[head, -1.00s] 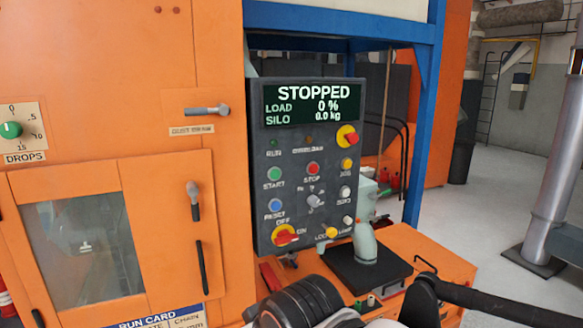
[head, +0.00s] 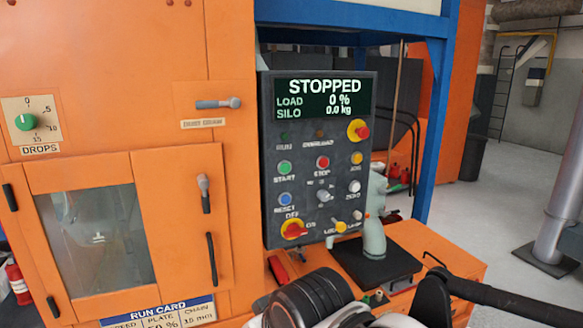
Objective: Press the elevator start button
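The dark control panel (head: 335,210) stands upright in the middle of the head view. Its screen (head: 322,99) reads STOPPED, LOAD 0 %, SILO 0.0 kg. The green start button (head: 284,167) is at the panel's left, above the word START. The red stop button (head: 322,162) is to its right, and the blue reset button (head: 284,199) is below it. A red rotary switch on yellow (head: 293,229), marked OFF and ON, is at the lower left. Dark and pale parts of my arm show at the bottom. My gripper's fingers cannot be made out.
The orange cabinet (head: 130,70) with a windowed door (head: 98,240) fills the left. A blue post (head: 432,130) stands right of the panel. A pale bottle (head: 374,240) stands on a black plate (head: 400,262) on the orange ledge. Open floor lies at the right.

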